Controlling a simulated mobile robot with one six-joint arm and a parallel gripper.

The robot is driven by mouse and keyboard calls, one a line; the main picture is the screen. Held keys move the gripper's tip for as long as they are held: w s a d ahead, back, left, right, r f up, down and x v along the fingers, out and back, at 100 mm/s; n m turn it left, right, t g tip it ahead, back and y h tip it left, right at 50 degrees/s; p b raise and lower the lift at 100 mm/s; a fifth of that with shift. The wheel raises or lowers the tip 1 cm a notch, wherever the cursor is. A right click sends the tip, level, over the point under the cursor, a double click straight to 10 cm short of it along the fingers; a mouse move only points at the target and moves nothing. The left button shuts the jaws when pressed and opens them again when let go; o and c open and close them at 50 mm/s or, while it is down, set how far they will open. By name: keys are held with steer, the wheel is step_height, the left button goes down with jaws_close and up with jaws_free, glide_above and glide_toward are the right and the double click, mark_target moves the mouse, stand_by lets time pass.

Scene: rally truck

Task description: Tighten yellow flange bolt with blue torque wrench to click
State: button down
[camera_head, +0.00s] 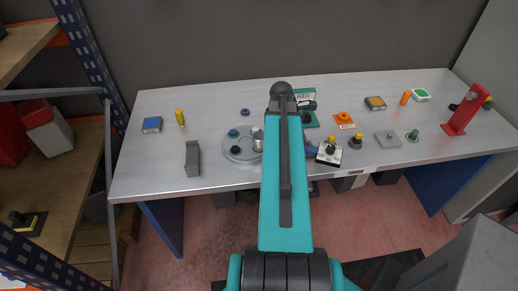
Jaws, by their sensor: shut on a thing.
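The round grey flange (229,152) lies flat on the bench, left of my arm. A blue bolt head (233,132) and a dark green one (235,150) show on it. A silver upright cylinder (257,134) stands at the flange's right side, with a yellowish piece (260,147) just below it, partly behind my arm. I cannot tell whether these are the wrench's socket and the yellow bolt. A short blue piece (311,150) shows right of my arm, possibly the blue torque wrench's handle. My gripper is hidden behind my teal arm, as is most of any wrench.
A grey block (192,159) stands left of the flange, near a yellow cylinder (180,117) and blue box (152,125). Right of my arm are a white plate with a black knob (329,152), an orange part (344,119) and a red stand (464,112).

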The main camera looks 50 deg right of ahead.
steer(key=shift+r+p, duration=0.7)
steer(key=shift+p, duration=0.3)
stand_by(1.7)
steer(key=shift+r, duration=1.95)
stand_by(1.9)
steer(key=shift+r, duration=1.9)
steer(key=shift+s, duration=0.1)
